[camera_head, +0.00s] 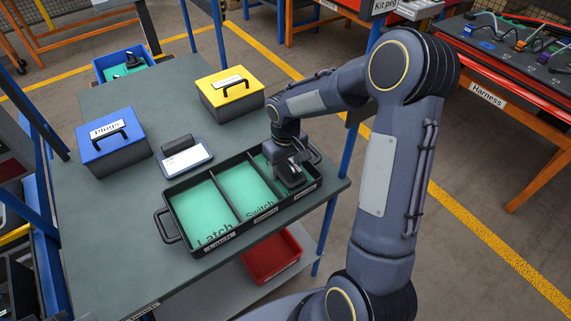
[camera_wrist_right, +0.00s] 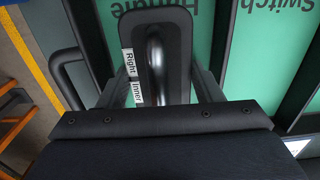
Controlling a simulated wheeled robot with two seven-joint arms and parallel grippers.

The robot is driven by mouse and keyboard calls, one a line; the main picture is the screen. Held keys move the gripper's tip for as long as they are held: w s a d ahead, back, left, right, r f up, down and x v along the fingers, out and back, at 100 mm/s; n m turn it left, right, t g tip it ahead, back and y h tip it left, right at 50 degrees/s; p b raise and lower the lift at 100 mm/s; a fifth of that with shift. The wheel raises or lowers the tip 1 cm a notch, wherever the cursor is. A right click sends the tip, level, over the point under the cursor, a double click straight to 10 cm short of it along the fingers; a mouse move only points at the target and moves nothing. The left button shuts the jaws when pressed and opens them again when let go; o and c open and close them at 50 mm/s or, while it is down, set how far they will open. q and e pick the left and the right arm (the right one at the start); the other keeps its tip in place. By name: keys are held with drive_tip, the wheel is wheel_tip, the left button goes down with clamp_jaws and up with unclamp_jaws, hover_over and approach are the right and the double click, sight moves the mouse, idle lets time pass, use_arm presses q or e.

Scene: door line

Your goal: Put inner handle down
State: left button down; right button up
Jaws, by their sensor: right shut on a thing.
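The inner handle (camera_wrist_right: 176,22) is a dark plate with a grey loop grip and white "Right" and "Inner" labels in the right wrist view. It also shows dark in the head view (camera_head: 291,177). My right gripper (camera_wrist_right: 168,88) is shut on it, a finger on each side of the grip. The handle is in or just over the right compartment of the black tray (camera_head: 177,190), whose green floor reads "Handle" in the wrist view. Whether it touches the floor, I cannot tell. The left and middle compartments, "Latch" and "Switch", look empty. My left gripper is not in view.
The tray stands on a grey table (camera_head: 100,215). Behind it are a blue box (camera_head: 112,155) labelled "Plugs", a yellow-lidded box (camera_head: 232,98) and a small device (camera_head: 184,158). A blue bin (camera_head: 121,66) is at the far end. A red bin (camera_head: 268,258) sits below.

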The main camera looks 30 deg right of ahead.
drive_tip(key=shift+f, duration=0.2)
drive_tip(key=o, duration=0.7)
drive_tip(key=shift+r, duration=0.1)
drive_tip(key=shift+o, duration=0.2)
wheel_tip(320, 180, up, 12)
drive_tip(key=shift+r, duration=0.1)
drive_tip(key=s+a+r+m+t+y, duration=0.1)
drive_tip(key=s+a+t+y, duration=0.1)
drive_tip(key=s, duration=0.9)
drive_tip(key=s+a+r+m+t+y, duration=0.1)
drive_tip(key=s+a+t, duration=0.2)
drive_tip(key=s, duration=0.8)
drive_tip(key=shift+a+r+m+t+y, duration=0.3)
drive_tip(key=shift+a+r+y, duration=0.1)
drive_tip(key=shift+a, duration=0.8)
